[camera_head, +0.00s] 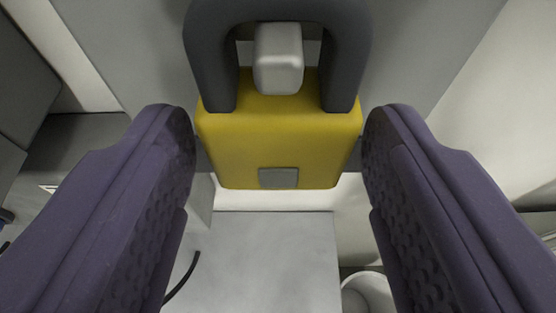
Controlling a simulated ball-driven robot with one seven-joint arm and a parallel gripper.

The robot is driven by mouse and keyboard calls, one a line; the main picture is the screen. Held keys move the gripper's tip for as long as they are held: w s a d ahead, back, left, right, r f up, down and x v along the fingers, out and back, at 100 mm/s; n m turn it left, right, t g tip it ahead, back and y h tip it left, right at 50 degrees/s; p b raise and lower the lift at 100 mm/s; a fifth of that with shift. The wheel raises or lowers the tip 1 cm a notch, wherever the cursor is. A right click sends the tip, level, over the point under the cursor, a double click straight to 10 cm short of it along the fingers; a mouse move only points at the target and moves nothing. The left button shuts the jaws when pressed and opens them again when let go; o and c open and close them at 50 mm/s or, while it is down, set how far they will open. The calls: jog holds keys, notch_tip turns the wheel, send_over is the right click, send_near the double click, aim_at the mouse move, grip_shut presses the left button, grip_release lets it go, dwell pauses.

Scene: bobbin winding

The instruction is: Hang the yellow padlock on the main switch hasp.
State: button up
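The yellow padlock (278,135) is in the middle of the camera_head view, with a small grey plate on its lower front. Its thick dark grey shackle (348,60) points up. A light grey block (278,60), which looks like the main switch hasp, stands inside the shackle loop, and its lower end overlaps the top of the yellow body. My gripper (279,145) has one purple finger on each side of the padlock. The fingertips meet the left and right sides of the body, so it looks shut on the padlock. What lies behind the padlock is hidden.
A grey panel (418,45) rises behind the padlock. Below it is a flat pale surface (265,260). A white round object (368,292) shows at the bottom right, partly behind the right finger, and a thin black curved cable (184,278) at the bottom left.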

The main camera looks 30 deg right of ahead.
jog(key=shift+o, duration=1)
jog(key=shift+r, duration=0.1)
jog(key=p+v, duration=0.1)
jog(key=v, duration=0.7)
jog(key=w+a+r+n+t+y+b, duration=0.25)
jog(key=a+r, duration=0.25)
jog(key=r, duration=0.5)
jog(key=w+a+r+n+t+y+b, duration=0.15)
jog(key=w+a+r+y, duration=0.3)
jog(key=r, duration=0.55)
jog(key=s+a+r+n+b, duration=0.1)
jog(key=s+a+r+b, duration=0.1)
jog(key=s+r, duration=0.7)
jog(key=s+a+r+n+b, duration=0.1)
jog(key=s+a+r+b, duration=0.2)
jog(key=s+r, duration=0.6)
notch_tip(320, 180, up, 5)
jog(key=shift+s+f+n+y, duration=0.15)
jog(key=shift+s+n+y, duration=0.05)
jog(key=shift+n+y, duration=0.2)
